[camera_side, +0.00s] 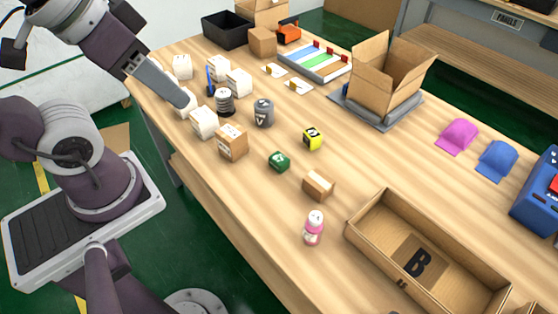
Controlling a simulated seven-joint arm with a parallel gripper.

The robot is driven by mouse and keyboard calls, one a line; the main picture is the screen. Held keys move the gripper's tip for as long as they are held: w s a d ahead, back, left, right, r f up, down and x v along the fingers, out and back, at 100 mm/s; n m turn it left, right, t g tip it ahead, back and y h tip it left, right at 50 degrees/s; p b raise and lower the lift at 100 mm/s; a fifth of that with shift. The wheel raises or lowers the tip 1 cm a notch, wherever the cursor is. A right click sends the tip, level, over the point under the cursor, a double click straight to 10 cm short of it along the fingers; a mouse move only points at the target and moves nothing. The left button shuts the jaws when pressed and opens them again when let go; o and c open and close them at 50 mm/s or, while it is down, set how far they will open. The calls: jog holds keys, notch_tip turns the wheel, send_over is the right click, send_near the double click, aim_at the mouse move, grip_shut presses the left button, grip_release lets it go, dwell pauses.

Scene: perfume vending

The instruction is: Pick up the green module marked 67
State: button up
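A small green module (279,162) sits on the wooden table, near its middle-left part. It has a pale marking on its face, too small to read. My gripper (183,98) is above the table's left side, up and left of the green module and well apart from it. It points down to the right, over the white blocks. Its fingers overlap from this angle, so I cannot tell whether they are open or shut.
Near the green module are a yellow cube (313,139), a grey cylinder (263,113), a cardboard box (232,142) and a smaller box (318,186). A pink bottle (313,228) and an open carton marked B (375,208) are in front. Several white blocks (204,122) stand left.

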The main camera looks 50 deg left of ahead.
jog(key=o, duration=0.8)
jog(key=w+a+f+m+g+y, duration=0.1)
jog(key=a+f+m+g+y, duration=0.35)
jog(key=f, duration=0.25)
jog(key=m+t+y, duration=0.6)
jog(key=m+t, duration=0.1)
jog(key=m, duration=1)
send_over(278, 160)
jog(key=s+a, duration=0.4)
jog(key=s, duration=0.3)
notch_tip(278, 160, down, 12)
jog(key=d+f+m+t+h, duration=0.1)
jog(key=d+f+m, duration=0.1)
jog(key=f+m, duration=0.1)
jog(key=w+d+f+m+t+h, duration=0.1)
jog(key=d+f+m+h, duration=0.1)
jog(key=f+m, duration=0.1)
jog(key=w+d+f+m+t+h, duration=0.1)
jog(key=d+f+m+t, duration=0.1)
jog(key=f, duration=0.3)
jog(key=shift+d+m, duration=0.25)
jog(key=shift+m, duration=0.3)
jog(key=shift+h, duration=0.35)
jog(key=x, duration=0.7)
jog(key=shift+f, duration=0.1)
